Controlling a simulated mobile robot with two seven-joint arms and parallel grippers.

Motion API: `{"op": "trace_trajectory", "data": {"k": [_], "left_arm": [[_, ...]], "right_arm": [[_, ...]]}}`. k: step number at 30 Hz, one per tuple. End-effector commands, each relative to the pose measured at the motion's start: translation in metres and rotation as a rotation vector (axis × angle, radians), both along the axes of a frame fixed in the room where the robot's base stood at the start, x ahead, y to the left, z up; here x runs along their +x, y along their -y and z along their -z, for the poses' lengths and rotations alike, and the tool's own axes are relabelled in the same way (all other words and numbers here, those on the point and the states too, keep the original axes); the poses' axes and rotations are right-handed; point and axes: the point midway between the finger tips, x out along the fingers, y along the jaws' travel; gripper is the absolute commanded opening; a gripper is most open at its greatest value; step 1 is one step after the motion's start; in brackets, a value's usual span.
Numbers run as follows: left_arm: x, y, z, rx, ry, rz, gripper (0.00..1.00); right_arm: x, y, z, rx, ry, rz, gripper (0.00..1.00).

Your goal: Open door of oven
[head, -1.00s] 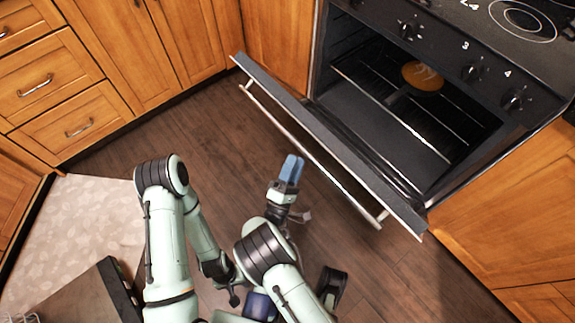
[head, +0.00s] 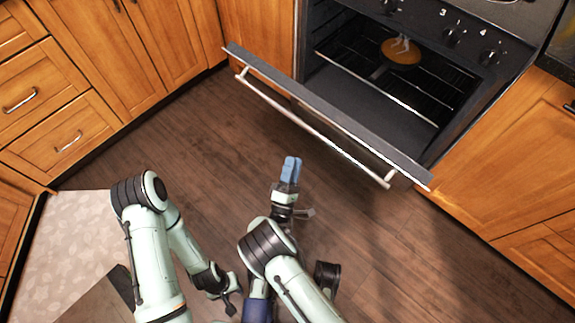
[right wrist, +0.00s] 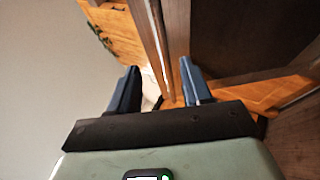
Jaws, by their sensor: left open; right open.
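The oven (head: 455,75) stands at the upper right in the head view. Its door (head: 330,118) is hinged down and well ajar, so the dark inside shows. The door's long bar handle (head: 300,123) faces me. My right gripper (head: 291,163), with blue fingers, points at the handle from a short distance and touches nothing. The right wrist view shows its fingers (right wrist: 158,88) spread and empty. My left gripper (head: 225,287) is low in the head view, beside my arms, away from the door. Its fingers are hard to make out.
A pan with a round orange-brown item (head: 402,52) sits on the oven rack (head: 385,88). Wooden cabinets (head: 90,60) line the left and back, with another (head: 510,170) right of the oven. Bare dark floor (head: 400,260) lies in front of the door.

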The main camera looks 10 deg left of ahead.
Motion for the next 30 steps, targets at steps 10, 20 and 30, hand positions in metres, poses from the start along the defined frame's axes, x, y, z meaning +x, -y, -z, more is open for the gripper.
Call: {"op": "trace_trajectory", "data": {"k": [10,20,30], "left_arm": [[0.000,0.000,0.000,0.000,0.000,0.000,0.43],[0.000,0.000,0.000,0.000,0.000,0.000,0.43],[0.007,0.000,-0.053,-0.017,0.029,0.028,0.43]], "right_arm": [[0.002,0.004,0.003,0.001,0.001,-0.001,0.48],[0.002,0.004,0.003,0.000,0.000,0.000,0.00],[0.003,0.099,0.031,0.381,-0.249,-0.003,0.00]]}}
